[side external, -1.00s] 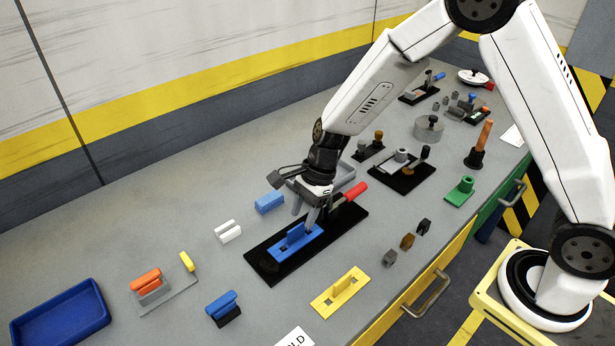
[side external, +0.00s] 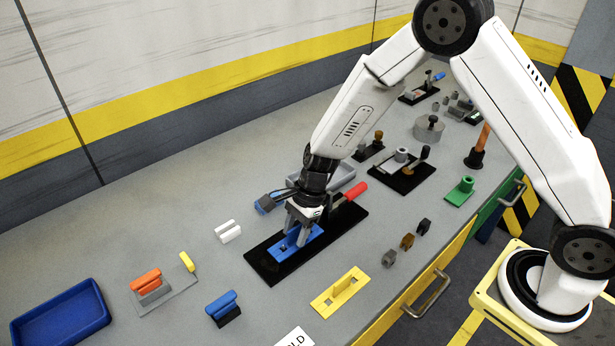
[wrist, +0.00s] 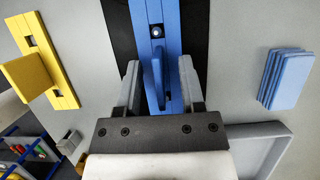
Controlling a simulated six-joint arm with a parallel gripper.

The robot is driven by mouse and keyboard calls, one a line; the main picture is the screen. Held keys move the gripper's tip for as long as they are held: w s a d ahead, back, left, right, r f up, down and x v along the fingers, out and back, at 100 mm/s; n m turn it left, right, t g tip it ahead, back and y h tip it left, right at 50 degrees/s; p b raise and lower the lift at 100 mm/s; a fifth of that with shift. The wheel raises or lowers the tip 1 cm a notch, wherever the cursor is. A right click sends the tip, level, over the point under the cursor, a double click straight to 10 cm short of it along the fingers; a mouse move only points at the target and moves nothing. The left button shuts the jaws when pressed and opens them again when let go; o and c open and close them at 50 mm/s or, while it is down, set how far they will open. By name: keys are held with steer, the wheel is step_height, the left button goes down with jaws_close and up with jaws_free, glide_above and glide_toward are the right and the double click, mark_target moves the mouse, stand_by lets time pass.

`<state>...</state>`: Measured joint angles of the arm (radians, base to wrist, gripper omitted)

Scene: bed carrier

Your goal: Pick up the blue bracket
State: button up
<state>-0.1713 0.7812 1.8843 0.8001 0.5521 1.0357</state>
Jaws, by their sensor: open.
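The blue bracket (side external: 311,236) lies on a black base plate (side external: 268,266) in the middle of the bench. It is a flat blue bar with an upright fin. In the wrist view the bracket (wrist: 145,12) runs up the picture, with a round metal pin or bolt head in its bar. My gripper (side external: 296,236) is low over the bracket with its jaws open. In the wrist view my gripper (wrist: 160,75) has one finger on each side of the fin, with gaps to both. The fingers partly hide the bracket in the side view.
A red handle (side external: 356,190) sits at the plate's far end. A grey tray (side external: 345,177) is behind my gripper. A yellow bracket (side external: 340,293) lies in front, white blocks (side external: 228,232) to the left.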

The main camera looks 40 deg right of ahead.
steer(key=shift+c, duration=0.2)
jaws_close()
stand_by(1.2)
